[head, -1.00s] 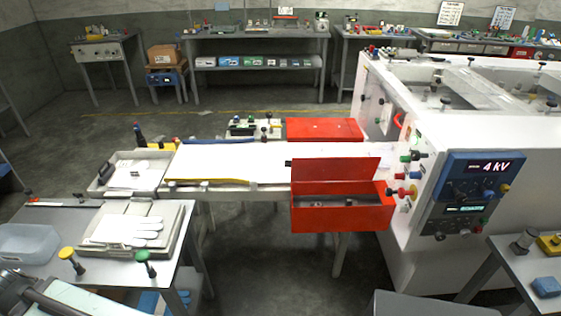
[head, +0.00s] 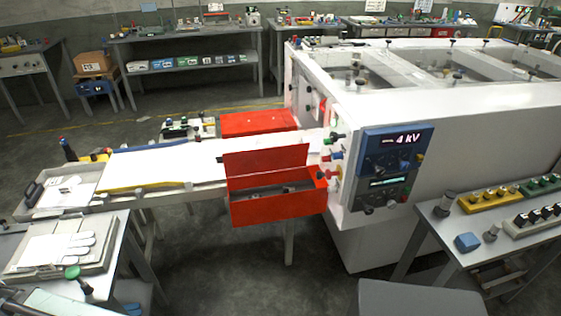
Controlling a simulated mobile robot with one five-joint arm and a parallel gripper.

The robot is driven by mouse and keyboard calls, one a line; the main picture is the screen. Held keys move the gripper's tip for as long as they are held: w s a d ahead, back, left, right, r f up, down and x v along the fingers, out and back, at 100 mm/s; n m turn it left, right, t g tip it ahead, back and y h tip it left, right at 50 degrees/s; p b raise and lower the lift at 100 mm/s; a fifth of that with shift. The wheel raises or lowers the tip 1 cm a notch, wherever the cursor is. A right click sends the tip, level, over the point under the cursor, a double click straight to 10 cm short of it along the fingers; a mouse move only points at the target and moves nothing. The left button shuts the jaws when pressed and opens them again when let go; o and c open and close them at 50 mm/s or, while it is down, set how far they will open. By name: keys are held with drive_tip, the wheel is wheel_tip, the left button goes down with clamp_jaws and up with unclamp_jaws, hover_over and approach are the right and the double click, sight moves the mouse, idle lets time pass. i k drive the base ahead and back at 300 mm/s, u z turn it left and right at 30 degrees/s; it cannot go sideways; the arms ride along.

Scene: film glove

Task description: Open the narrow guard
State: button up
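Two red guards stand at the feed end of the white machine. The near red guard (head: 278,206) is an open-topped box with its red lid (head: 265,161) standing raised along the back; small parts show inside. The far red guard (head: 258,123) lies flat and looks closed on the other side of the white conveyor. I cannot tell from looks alone which one is called narrow. My gripper does not show in the view.
The white conveyor (head: 160,165) runs left from the white machine (head: 460,120). A blue control panel (head: 393,150) reads 4 kV. A side table (head: 440,225) with switch blocks stands at right, a grey surface (head: 420,298) at the bottom. Floor between the tables is clear.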

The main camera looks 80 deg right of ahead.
sight(240, 163)
drive_tip(key=z, duration=3.35)
drive_tip(key=k, duration=1.05)
drive_tip(key=u, duration=0.9)
drive_tip(key=i, duration=1)
drive_tip(key=u, duration=1.1)
drive_tip(key=k, duration=0.2)
drive_tip(key=z, duration=0.15)
